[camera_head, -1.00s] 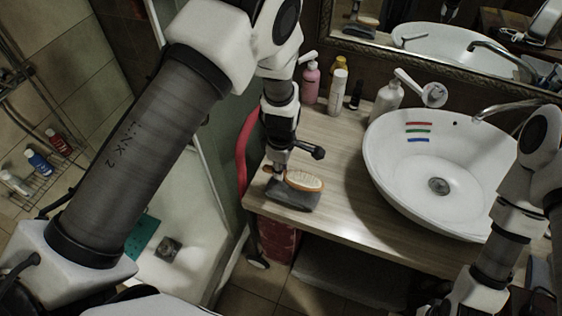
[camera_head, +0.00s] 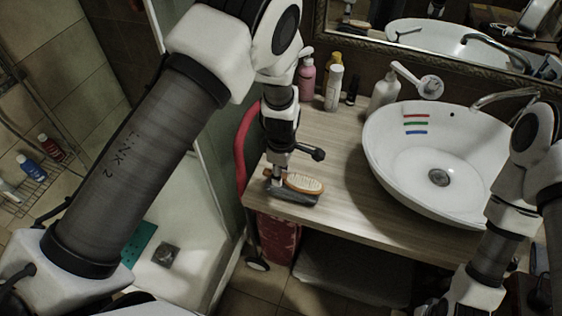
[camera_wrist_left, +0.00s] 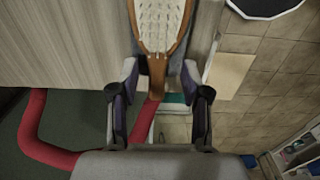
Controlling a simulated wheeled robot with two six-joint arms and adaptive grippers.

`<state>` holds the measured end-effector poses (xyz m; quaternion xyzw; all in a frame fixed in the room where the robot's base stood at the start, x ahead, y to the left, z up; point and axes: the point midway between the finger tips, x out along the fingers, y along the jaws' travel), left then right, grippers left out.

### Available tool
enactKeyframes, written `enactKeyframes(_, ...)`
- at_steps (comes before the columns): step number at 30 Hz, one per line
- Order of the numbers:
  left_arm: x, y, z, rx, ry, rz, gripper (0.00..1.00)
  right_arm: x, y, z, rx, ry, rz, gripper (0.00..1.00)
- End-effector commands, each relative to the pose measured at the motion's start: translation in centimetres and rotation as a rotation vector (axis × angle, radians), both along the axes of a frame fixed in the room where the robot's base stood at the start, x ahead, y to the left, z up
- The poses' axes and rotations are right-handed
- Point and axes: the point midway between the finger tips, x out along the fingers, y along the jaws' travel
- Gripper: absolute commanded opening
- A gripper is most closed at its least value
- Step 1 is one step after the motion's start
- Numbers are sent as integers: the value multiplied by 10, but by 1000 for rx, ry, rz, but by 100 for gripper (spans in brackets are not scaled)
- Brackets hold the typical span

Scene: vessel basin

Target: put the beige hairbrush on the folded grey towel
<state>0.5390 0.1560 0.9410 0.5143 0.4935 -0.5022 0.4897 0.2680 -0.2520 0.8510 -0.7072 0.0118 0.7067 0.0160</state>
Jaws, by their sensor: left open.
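The beige hairbrush (camera_head: 303,182) has an orange-brown wooden rim and handle and a pale bristle pad facing up. It lies on the folded grey towel (camera_head: 305,200) at the counter's front left corner. In the left wrist view, the brush (camera_wrist_left: 160,22) is at the top, with its handle pointing down between the fingers. A little of the towel (camera_wrist_left: 183,48) shows beside and under it. My left gripper (camera_wrist_left: 160,82) is open, with one finger on each side of the handle. In the head view, my left gripper (camera_head: 276,178) is at the brush's left end.
The white basin (camera_head: 385,185) takes up the counter's right part. A pink bottle (camera_head: 306,78), a white bottle (camera_head: 333,90) and a soap dispenser (camera_head: 384,94) stand at the back. A red tube (camera_head: 241,150) runs along the counter's left edge. The counter (camera_head: 340,185) between towel and basin is clear.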

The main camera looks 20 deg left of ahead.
Motion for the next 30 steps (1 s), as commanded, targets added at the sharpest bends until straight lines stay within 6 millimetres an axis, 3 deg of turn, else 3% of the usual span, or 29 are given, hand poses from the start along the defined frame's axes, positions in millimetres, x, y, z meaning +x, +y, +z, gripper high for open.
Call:
enactKeyframes(12,0,-2,93,1,-6,-1,47,0,0,-33,0,1,0,0)
enactKeyframes(15,-1,-2,107,0,-3,0,47,0,0,-35,0,1,0,0)
enactKeyframes(30,-1,-2,114,0,-1,0,47,0,0,-34,0,0,0,0)
